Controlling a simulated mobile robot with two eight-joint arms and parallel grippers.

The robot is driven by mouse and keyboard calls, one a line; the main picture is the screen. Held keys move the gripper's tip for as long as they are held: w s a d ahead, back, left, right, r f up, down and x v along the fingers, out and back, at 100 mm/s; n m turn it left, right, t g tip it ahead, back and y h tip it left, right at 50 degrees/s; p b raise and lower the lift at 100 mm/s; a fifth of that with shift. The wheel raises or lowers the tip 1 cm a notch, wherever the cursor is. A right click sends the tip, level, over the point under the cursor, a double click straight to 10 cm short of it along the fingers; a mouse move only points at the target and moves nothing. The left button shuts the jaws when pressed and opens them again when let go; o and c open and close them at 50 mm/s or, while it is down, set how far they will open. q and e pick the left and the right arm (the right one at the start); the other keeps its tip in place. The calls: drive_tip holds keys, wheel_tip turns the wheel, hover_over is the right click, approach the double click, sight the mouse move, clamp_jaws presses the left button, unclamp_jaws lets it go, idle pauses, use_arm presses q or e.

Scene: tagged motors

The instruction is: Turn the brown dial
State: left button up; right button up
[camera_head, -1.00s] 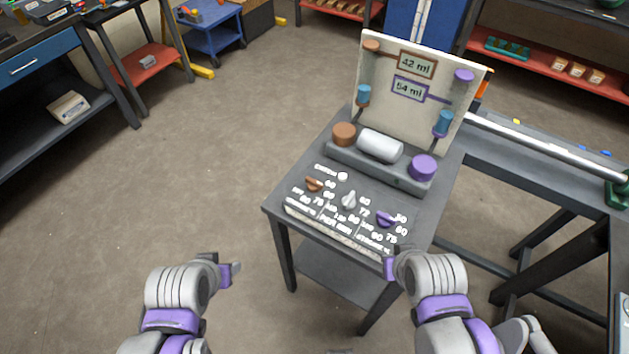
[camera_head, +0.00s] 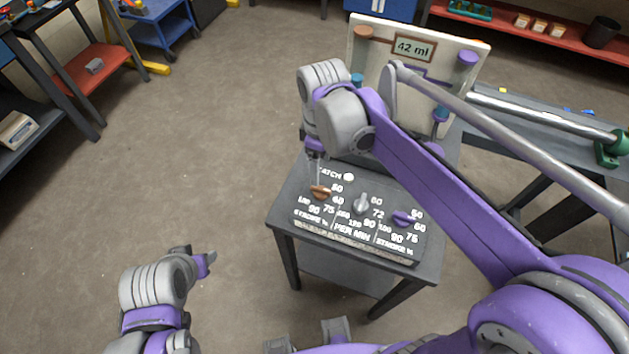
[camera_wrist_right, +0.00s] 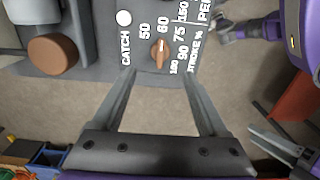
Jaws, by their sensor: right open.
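The brown dial (camera_head: 320,192) is on the left of the console's sloped panel, with printed numbers beside it. In the right wrist view the brown dial (camera_wrist_right: 159,55) lies centred just beyond the fingertips, its ridge along the picture's vertical. My right gripper (camera_head: 317,171) points down above the dial. Its two fingers are apart, with nothing between them in the wrist view (camera_wrist_right: 157,78); contact with the dial is not visible. My left gripper (camera_head: 207,262) is left of the console, over the floor; its finger gap is unclear.
A grey dial (camera_head: 361,204) and a purple dial (camera_head: 403,218) sit right of the brown one. A white CATCH button (camera_head: 349,177) is behind it. The upright board has a brown-framed "42 ml" sign (camera_head: 414,47). My right arm covers much of the console's back.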

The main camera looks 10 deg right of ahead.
sight(321, 188)
wheel_tip(321, 188, down, 10)
drive_tip(key=shift+s+d+r+b, duration=0.1)
drive_tip(key=shift+d+r+b, duration=0.05)
drive_tip(key=shift+b, duration=0.15)
clamp_jaws()
idle(0.3)
